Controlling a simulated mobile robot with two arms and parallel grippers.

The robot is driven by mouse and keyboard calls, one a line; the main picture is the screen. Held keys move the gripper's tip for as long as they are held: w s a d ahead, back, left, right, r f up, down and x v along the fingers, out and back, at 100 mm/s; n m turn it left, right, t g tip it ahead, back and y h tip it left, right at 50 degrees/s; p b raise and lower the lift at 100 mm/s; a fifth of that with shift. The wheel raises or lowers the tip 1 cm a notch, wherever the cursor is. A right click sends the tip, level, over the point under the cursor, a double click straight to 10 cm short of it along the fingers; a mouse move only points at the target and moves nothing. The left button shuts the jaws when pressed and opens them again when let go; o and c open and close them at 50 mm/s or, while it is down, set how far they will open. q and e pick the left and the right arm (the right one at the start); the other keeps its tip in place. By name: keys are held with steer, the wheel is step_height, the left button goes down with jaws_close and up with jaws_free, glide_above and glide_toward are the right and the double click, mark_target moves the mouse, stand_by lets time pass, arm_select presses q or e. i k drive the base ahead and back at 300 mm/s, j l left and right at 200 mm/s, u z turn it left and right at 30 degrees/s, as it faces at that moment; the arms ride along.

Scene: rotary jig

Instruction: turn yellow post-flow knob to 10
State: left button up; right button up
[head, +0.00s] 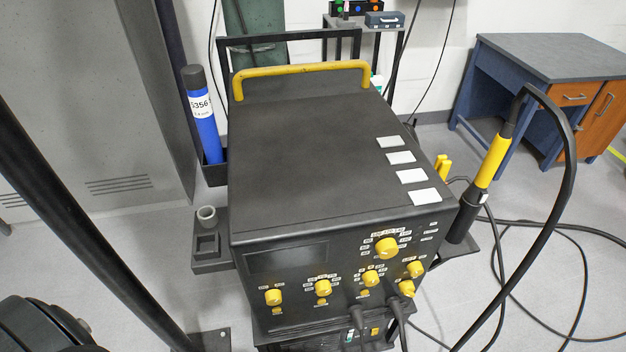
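The black welding machine (330,160) stands in the middle of the head view, its front panel facing me. The panel carries several yellow knobs. The largest knob (387,248) is at the upper right. A lower row has a left knob (274,297), a middle knob (323,288) and a right knob (371,278). Two more sit at the right edge, an upper one (416,269) and a lower one (407,288). The labels are too small to read, so I cannot tell which is post-flow or its setting. Neither gripper is in view.
A torch with a yellow handle (493,160) stands in a holder at the machine's right, its black cable looping to the floor. Cables plug in below the knobs. A blue canister (202,120) stands at the left. A blue desk (550,90) is at the back right.

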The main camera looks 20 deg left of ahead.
mark_target(370, 279)
steer(key=l, duration=0.5)
steer(key=k+l, duration=0.1)
steer(key=l, duration=0.45)
steer(key=l+u, duration=0.1)
steer(key=l, duration=0.4)
steer(key=k, duration=0.05)
